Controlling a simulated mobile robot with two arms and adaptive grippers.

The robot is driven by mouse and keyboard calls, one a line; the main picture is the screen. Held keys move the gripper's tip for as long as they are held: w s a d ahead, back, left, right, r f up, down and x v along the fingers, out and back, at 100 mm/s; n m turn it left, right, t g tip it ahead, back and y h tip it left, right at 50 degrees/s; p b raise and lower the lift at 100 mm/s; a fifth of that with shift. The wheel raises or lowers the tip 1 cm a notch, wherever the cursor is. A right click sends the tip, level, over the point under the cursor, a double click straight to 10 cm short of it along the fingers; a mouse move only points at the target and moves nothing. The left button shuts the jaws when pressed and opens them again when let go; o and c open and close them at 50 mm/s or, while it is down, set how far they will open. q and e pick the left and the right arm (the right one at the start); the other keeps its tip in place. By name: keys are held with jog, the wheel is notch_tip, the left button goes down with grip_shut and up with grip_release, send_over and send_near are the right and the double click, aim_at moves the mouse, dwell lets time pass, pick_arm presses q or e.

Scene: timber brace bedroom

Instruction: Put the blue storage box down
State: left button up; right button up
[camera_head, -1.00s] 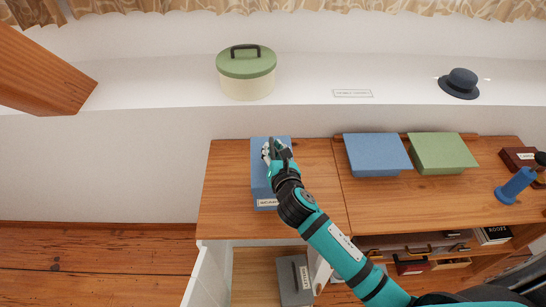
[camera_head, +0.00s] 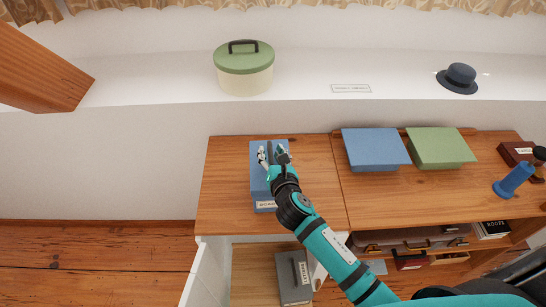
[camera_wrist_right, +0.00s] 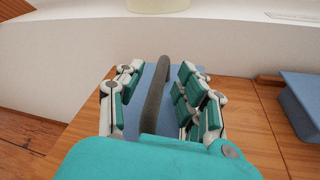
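The blue storage box (camera_head: 260,187) sits on the left part of the wooden top, with a pale label on its near face. My right gripper (camera_head: 272,154) is over the box with its fingers spread. In the right wrist view my right gripper (camera_wrist_right: 161,68) has fingers on both sides of the dark upright handle (camera_wrist_right: 155,95), with visible gaps, and the blue box (camera_wrist_right: 147,76) lies below. The gripper hides part of the box top. My left gripper is not in view.
A second blue box (camera_head: 375,150) and a green box (camera_head: 440,147) stand to the right on the wooden top (camera_head: 225,180). A round cream tin with green lid (camera_head: 244,70) and a dark hat (camera_head: 459,78) are on the ledge behind. A grey box (camera_head: 290,275) lies below.

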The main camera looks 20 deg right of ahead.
jog(key=b+v, duration=0.1)
jog(key=v, duration=1.1)
